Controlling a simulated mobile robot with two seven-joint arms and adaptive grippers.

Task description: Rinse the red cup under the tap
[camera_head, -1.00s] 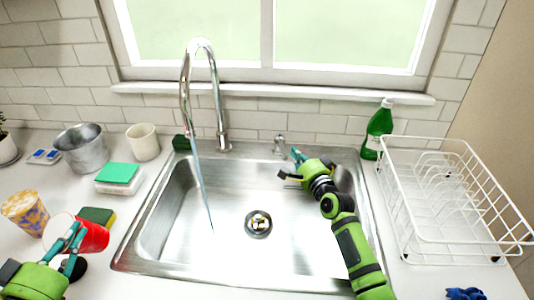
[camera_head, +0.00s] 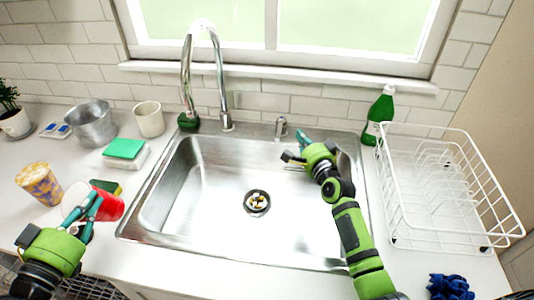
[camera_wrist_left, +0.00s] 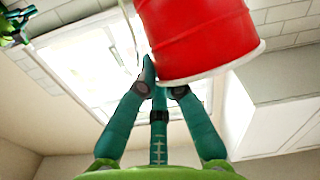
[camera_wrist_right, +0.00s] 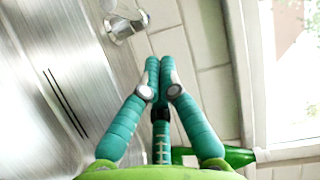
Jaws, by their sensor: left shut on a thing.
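The red cup (camera_head: 110,206) lies tilted at the left of the sink, its pale open end towards the left. My left gripper (camera_head: 88,212) is shut on it; the cup also fills the top of the left wrist view (camera_wrist_left: 200,35). Whether the cup touches the counter is unclear. The chrome tap (camera_head: 221,75) arches behind the sink (camera_head: 215,180), and no water stream shows from it. My right gripper (camera_head: 298,146) is near the small chrome lever (camera_head: 281,130) behind the basin. In the right wrist view its fingertips (camera_wrist_right: 159,65) are together and empty, apart from the chrome fitting.
A green bottle (camera_head: 378,115) and white dish rack (camera_head: 440,245) stand right, with a blue cloth (camera_head: 447,287).

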